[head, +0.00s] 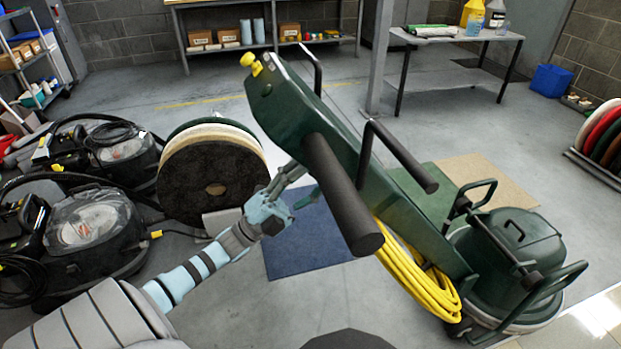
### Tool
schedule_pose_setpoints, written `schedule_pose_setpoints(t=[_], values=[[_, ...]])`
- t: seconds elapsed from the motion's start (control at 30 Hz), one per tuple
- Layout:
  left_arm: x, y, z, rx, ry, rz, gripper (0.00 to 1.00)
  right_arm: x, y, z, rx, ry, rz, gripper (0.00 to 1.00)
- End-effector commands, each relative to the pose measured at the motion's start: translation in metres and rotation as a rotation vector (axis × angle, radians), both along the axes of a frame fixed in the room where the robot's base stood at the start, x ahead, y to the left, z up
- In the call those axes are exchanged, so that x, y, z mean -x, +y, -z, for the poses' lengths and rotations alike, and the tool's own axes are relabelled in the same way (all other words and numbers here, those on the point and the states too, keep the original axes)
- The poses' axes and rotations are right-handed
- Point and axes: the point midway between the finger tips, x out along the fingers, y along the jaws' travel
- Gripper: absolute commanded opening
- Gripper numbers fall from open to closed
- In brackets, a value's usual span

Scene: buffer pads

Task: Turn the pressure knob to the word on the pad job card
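A dark green floor machine (430,228) leans across the middle, its upright column rising to a control head (290,105) at upper left. A yellow knob-like part (250,63) sticks out at the head's top end. I cannot tell whether it is the pressure knob, and no marking is readable. No pad job card can be made out. My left gripper (296,180) is below the control head, beside the column and well below the yellow part. My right gripper is out of view.
Black handle grips (342,195) jut toward me. A yellow cable (415,272) hangs on the column. Round pads (212,170) stand behind my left arm. Vacuums (85,235) crowd the left. A blue mat (308,240) lies below. A table (455,38) stands at the back right.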

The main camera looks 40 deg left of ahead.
Motion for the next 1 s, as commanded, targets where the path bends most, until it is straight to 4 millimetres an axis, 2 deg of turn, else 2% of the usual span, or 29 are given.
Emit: schedule_pose_setpoints(t=[0.23,0.53,1.0], values=[[-0.001,-0.0007,-0.0011,0.0,0.0,0.0,0.55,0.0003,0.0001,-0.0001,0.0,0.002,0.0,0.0],[-0.0008,-0.0007,-0.0008,0.001,0.0,0.001,0.07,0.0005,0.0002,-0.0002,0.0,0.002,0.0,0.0],[-0.001,-0.0006,-0.0007,0.067,0.045,0.066,0.07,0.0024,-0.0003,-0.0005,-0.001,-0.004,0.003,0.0]])
